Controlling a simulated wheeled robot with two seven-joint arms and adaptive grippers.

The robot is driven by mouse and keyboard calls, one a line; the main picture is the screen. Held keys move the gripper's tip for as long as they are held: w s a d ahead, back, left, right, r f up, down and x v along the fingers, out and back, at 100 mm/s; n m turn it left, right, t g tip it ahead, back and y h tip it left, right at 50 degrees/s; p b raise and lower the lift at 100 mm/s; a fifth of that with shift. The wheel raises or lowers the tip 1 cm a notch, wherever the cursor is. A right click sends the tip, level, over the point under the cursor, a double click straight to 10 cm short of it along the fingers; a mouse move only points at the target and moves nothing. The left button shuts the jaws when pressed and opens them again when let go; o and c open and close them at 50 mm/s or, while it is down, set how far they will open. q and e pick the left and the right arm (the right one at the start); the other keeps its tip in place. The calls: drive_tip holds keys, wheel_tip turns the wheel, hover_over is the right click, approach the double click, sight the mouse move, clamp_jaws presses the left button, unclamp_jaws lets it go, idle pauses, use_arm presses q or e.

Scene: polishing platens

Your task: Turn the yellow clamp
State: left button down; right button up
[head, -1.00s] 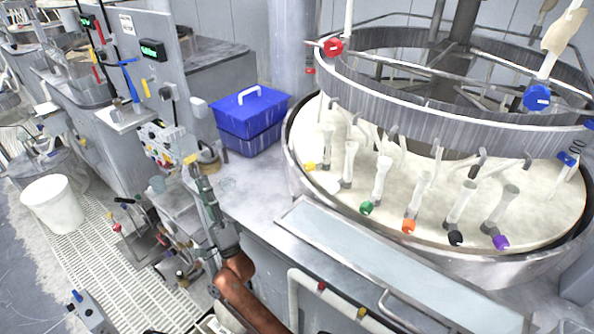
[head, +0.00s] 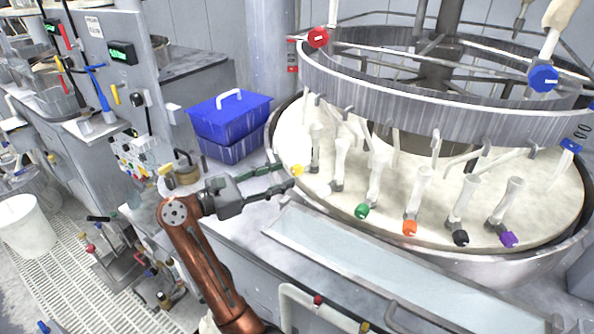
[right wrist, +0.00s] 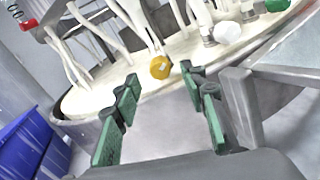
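The yellow clamp (head: 297,170) is a small round knob at the left end of the row of coloured clamps on the polishing platen (head: 385,210). My right gripper (head: 284,178) reaches in beside it at the platen rim, with its fingers pointing at the clamp. In the right wrist view the two green fingers (right wrist: 160,78) are apart and empty. The yellow clamp (right wrist: 160,67) shows just beyond and between the fingertips, with no visible contact. My left gripper is not in view.
Green (head: 361,211), orange (head: 409,228), black (head: 460,238) and purple (head: 508,239) clamps sit along the platen's front. A white knob (right wrist: 228,32) is right of the yellow clamp in the wrist view. A blue box (head: 230,120) stands left of the platen.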

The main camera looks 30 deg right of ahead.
sight(292, 171)
drive_tip(key=d, duration=0.5)
drive_tip(key=shift+w+d, duration=0.3)
drive_tip(key=shift+d, duration=0.1)
drive_tip(key=shift+c, duration=0.3)
clamp_jaws()
